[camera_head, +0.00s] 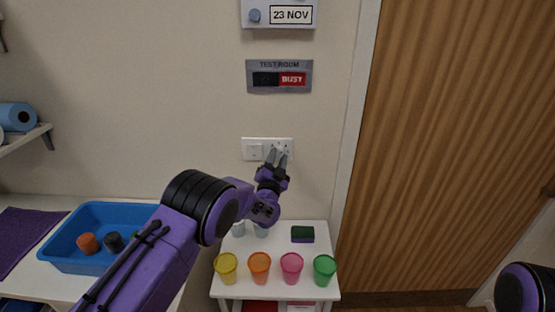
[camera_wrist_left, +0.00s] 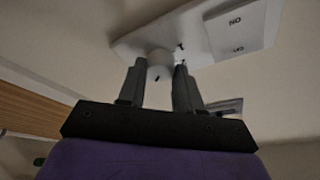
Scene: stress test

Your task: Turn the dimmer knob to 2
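A white wall plate (camera_head: 247,144) is on the wall, with a rocker switch (camera_head: 255,152) on its left half. My left gripper (camera_head: 278,153) reaches up to the right half and covers most of the dimmer there. In the left wrist view the pale round dimmer knob (camera_wrist_left: 160,63) is between the tips of my left gripper (camera_wrist_left: 160,68). The fingers are apart, one on each side of the knob; I cannot tell whether they touch it. Small dark marks surround the knob, too small to read. My right gripper is not in view.
A BUSY sign (camera_head: 279,77) and a date box (camera_head: 279,14) are above the plate. Below, a small white table (camera_head: 325,292) holds several coloured cups and a sponge (camera_head: 302,234). A blue tray (camera_head: 97,205) is at left, a wooden door (camera_head: 460,150) at right.

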